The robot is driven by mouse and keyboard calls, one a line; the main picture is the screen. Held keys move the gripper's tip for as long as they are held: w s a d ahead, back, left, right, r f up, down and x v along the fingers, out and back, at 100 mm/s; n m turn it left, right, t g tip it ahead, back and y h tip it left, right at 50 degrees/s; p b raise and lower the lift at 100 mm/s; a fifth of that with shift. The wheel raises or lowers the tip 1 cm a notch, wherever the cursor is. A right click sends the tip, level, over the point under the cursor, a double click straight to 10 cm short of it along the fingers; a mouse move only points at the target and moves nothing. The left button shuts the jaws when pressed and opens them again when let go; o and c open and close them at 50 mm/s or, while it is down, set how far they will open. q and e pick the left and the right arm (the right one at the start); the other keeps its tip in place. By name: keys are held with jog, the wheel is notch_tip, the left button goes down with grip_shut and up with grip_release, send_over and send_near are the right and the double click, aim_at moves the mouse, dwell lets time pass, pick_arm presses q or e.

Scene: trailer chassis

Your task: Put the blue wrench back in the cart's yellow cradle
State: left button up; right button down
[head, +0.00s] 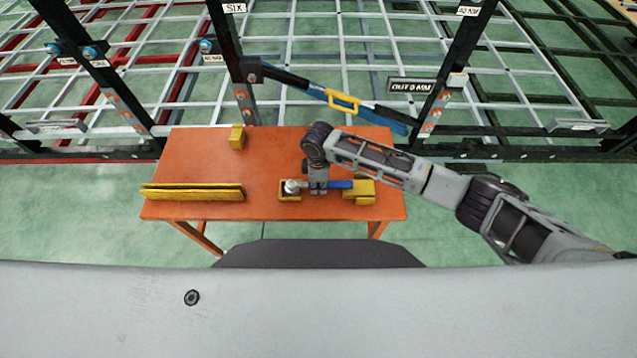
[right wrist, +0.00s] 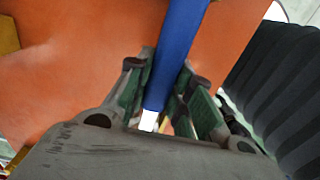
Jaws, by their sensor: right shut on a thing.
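The blue wrench (head: 340,184) lies left to right low over the orange cart (head: 200,160), at its front right. Its grey head (head: 292,186) is at the left, at a small yellow block of the cradle (head: 289,196). Its blue handle reaches right to a larger yellow block (head: 359,192). I cannot tell whether it rests in them or is just above. My right gripper (head: 318,190) points down and is shut on the wrench near its middle. The right wrist view shows the blue handle (right wrist: 180,50) between the fingers (right wrist: 160,100). My left gripper is not in view.
A yellow tray (head: 193,193) stands at the cart's left, and a small yellow block (head: 237,137) at the back. Behind the cart is a black frame with a blue and yellow bar (head: 300,85) across it. The cart's middle left is clear.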

dwell(0.3)
jog(key=c, duration=1.2)
grip_release()
jog(key=o, duration=0.5)
jog(key=shift+r, duration=0.15)
jog(key=shift+r+p, duration=0.95)
jog(key=shift+r, duration=2.9)
